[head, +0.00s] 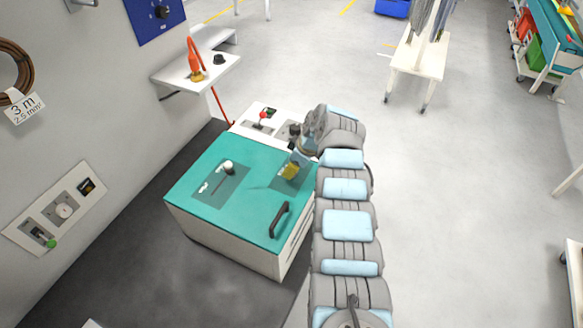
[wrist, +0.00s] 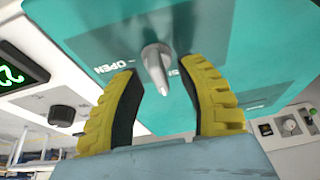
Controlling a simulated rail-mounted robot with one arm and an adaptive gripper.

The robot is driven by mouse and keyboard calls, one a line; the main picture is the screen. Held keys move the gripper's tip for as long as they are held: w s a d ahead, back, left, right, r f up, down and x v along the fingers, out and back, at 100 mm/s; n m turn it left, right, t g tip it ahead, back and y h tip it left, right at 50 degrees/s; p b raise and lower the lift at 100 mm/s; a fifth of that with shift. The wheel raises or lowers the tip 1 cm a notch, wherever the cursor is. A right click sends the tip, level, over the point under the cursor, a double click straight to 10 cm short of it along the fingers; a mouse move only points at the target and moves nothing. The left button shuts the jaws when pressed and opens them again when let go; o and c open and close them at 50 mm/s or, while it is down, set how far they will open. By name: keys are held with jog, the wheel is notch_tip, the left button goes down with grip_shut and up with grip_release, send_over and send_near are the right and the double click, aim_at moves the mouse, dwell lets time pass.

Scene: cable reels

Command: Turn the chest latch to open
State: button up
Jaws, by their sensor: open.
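The chest (head: 205,212) has a teal lid and white sides and stands in the middle of the head view. In the wrist view my gripper (wrist: 162,84) is open and empty.
A black handle (head: 279,219) sits near the lid's front right edge. Behind the chest is a white panel with a red-topped lever (head: 263,115). A wall shelf (head: 197,70) is at the upper left. A wall panel (head: 56,210) is at left.

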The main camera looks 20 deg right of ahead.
jog(key=shift+f, duration=0.2)
grip_shut()
